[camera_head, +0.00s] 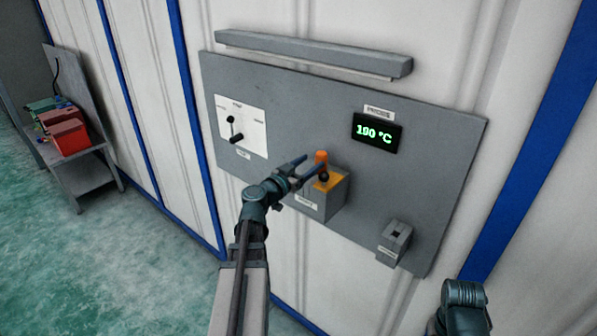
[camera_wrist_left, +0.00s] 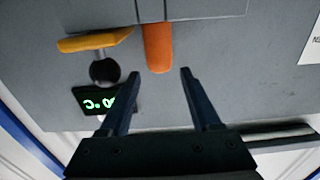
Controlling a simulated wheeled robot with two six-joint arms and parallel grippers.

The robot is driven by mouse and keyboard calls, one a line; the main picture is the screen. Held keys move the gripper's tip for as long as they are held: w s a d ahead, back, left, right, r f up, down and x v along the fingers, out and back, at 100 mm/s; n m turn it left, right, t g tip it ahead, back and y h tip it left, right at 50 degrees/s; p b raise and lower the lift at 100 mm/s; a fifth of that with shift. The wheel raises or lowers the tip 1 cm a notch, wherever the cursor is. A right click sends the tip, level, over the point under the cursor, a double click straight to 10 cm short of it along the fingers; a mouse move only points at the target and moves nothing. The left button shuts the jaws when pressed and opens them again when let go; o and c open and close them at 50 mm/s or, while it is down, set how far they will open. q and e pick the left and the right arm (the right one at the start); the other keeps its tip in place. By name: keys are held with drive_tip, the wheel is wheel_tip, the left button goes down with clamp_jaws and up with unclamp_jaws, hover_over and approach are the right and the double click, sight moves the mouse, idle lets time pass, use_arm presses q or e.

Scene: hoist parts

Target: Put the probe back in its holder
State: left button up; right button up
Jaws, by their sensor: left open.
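The orange handle (camera_head: 321,157), which looks like the probe's, stands up at the grey box (camera_head: 316,205) on the wall panel. My left gripper (camera_head: 312,166) is open beside it. In the left wrist view the orange handle (camera_wrist_left: 158,48) lies just beyond the open fingertips (camera_wrist_left: 187,73), between their lines and nearer the left finger; no contact shows. A black ball (camera_wrist_left: 104,72) and a yellow-orange plate (camera_wrist_left: 95,42) are beside it. A small grey box with a dark opening (camera_head: 395,241), possibly the holder, is lower right on the panel. Any probe tip is hidden.
The grey panel (camera_head: 290,120) carries a display (camera_head: 377,133) reading 190 °C and a white plate with a black lever (camera_head: 240,127). A grey ledge (camera_head: 315,54) juts out above. A bench (camera_head: 85,170) with coloured bins stands far left. My right arm shows at bottom right.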

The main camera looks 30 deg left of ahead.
sight(317, 158)
use_arm(q)
drive_tip(key=w, duration=0.6)
drive_tip(key=shift+w+d, duration=0.25)
clamp_jaws()
idle(0.5)
